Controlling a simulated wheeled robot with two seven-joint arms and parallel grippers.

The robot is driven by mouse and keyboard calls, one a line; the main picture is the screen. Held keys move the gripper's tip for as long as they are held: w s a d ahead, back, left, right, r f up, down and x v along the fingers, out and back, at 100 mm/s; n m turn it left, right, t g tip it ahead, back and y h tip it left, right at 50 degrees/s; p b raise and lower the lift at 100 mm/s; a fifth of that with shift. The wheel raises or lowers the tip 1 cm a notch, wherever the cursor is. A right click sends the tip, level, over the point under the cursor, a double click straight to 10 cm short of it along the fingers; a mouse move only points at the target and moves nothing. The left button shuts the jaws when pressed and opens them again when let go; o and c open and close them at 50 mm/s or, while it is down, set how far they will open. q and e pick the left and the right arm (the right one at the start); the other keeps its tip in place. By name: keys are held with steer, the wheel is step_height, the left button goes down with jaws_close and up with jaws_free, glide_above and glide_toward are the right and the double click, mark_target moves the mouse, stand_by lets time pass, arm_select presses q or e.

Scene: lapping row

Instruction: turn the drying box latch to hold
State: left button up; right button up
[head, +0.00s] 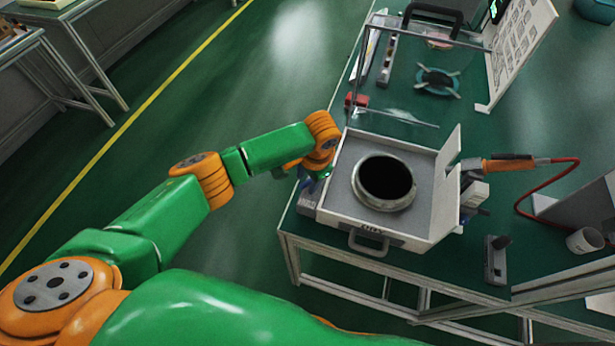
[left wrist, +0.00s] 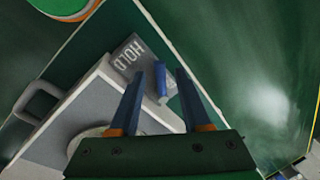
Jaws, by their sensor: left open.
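The drying box (head: 337,208) is a pale box with a round black opening, standing on the green bench; its clear cover (head: 415,85) stands raised behind it. On its left side is a grey plate marked HOLD (left wrist: 128,56), also in the head view (head: 307,197). A blue latch (left wrist: 161,84) stands beside the lettering. I cannot tell which setting it points to. My left gripper (left wrist: 159,76) is open, its two fingers on either side of the blue latch, with gaps showing. In the head view my left wrist partly hides the latch. My right gripper is not in view.
An orange-handled tool (head: 508,164) with a red hose lies right of the box. A white sign board (head: 517,50) stands at the back.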

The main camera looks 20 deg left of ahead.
arm_select(q)
steer(key=shift+w+f, duration=0.15)
steer(key=shift+w, duration=0.05)
steer(key=shift+s, duration=0.1)
jaws_close()
